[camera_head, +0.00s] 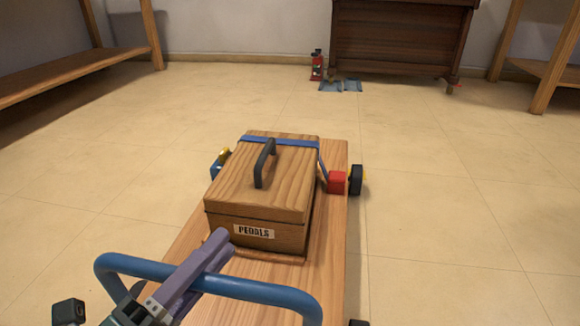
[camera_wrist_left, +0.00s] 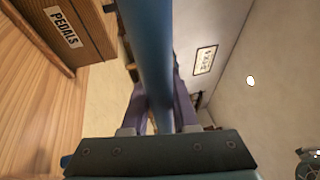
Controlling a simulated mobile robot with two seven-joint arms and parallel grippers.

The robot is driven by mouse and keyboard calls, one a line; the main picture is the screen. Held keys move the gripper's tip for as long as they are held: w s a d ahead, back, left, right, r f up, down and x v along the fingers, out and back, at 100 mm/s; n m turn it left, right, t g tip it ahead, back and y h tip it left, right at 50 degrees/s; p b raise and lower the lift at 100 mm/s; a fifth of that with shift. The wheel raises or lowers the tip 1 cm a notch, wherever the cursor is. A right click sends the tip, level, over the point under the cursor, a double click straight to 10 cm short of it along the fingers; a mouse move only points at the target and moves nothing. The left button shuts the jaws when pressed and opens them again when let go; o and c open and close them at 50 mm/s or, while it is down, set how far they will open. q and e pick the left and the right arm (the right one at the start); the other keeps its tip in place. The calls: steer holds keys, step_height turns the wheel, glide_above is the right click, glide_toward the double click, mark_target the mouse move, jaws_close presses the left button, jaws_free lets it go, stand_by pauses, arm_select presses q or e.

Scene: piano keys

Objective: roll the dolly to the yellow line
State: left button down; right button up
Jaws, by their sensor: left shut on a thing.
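The wooden dolly (camera_head: 334,220) stands on the floor ahead of me, with a dark wheel (camera_head: 356,180) showing at its far right. Its blue handle bar (camera_head: 262,291) curves across the near end. My left gripper (camera_head: 218,246) is shut on the bar, with its purple fingers on either side of the bar in the left wrist view (camera_wrist_left: 160,105). A wooden box (camera_head: 258,192) labelled "PEDALS" sits on the deck under a blue strap. No yellow line shows on the visible floor. My right gripper is not in view.
Wooden benches stand at left (camera_head: 75,68) and right (camera_head: 556,72). The tiled floor between is clear.

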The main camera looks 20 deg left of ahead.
arm_select(q)
steer(key=shift+f, duration=0.2)
steer(key=c, duration=1)
jaws_free()
steer(key=o, duration=0.3)
steer(key=shift+w+a+r, duration=0.1)
steer(key=shift+w+r, duration=0.05)
steer(key=shift+w, duration=0.1)
steer(key=shift+s, duration=0.15)
steer(key=v, duration=1)
steer(key=shift+p, duration=0.4)
